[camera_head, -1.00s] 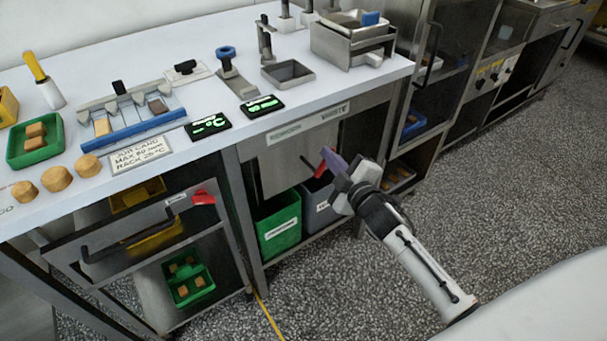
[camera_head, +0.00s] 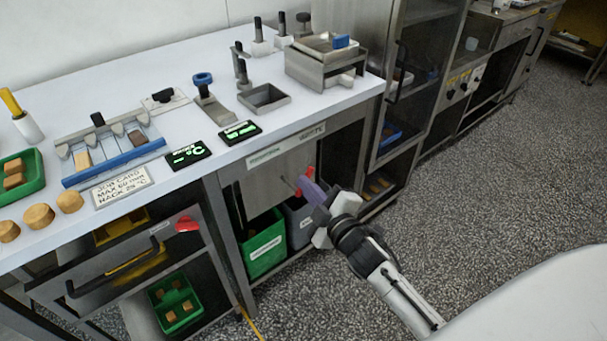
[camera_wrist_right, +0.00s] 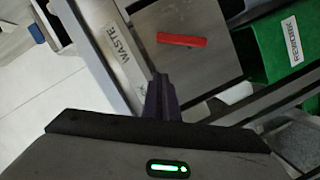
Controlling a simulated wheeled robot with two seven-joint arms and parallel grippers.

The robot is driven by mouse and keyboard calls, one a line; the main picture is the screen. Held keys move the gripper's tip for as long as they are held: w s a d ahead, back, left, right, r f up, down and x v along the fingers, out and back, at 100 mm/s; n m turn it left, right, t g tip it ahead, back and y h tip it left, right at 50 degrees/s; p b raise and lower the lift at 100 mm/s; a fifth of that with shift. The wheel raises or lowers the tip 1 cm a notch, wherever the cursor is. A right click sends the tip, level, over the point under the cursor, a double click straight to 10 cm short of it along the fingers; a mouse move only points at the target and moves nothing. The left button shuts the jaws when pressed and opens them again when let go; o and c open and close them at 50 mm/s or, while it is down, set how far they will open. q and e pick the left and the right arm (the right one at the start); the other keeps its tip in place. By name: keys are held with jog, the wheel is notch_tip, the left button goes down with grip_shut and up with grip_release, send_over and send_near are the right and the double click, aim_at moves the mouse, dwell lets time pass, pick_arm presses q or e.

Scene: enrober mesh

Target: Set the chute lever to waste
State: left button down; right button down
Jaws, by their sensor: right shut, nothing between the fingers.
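The chute lever (camera_head: 307,173) has a red handle and sits on the metal chute front under the worktop, partly hidden by my fingers in the head view. In the right wrist view the red handle (camera_wrist_right: 181,40) lies across the metal plate, just beyond my fingertips. The waste label (camera_head: 311,133) is above it to the right, the rework label (camera_head: 265,155) to the left. My left gripper is not in view.
A green bin (camera_head: 265,247) and a grey bin (camera_head: 298,232) stand below the chute. The worktop (camera_head: 225,160) edge runs above my gripper. The floor (camera_head: 470,180) to the right is clear.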

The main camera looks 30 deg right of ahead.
jog(key=s, duration=0.5)
jog(key=shift+s+a+r, duration=0.15)
jog(key=shift+s+r, duration=0.2)
jog(key=shift+r, duration=0.05)
jog(key=s+a+f+m+g+y, duration=0.1)
jog(key=s+a+f+m+g, duration=0.3)
jog(key=s+a+f, duration=0.2)
jog(key=s+a+f+m+g+y, duration=0.2)
jog(key=s+a+f, duration=0.4)
jog(key=s+f, duration=0.4)
jog(key=s+m+g, duration=0.1)
jog(key=s+m, duration=0.1)
jog(key=s, duration=0.1)
jog(key=shift+s+f+m+g+p, duration=0.25)
jog(key=shift+s+m+g+p, duration=0.05)
jog(key=shift+s+g+p, duration=0.1)
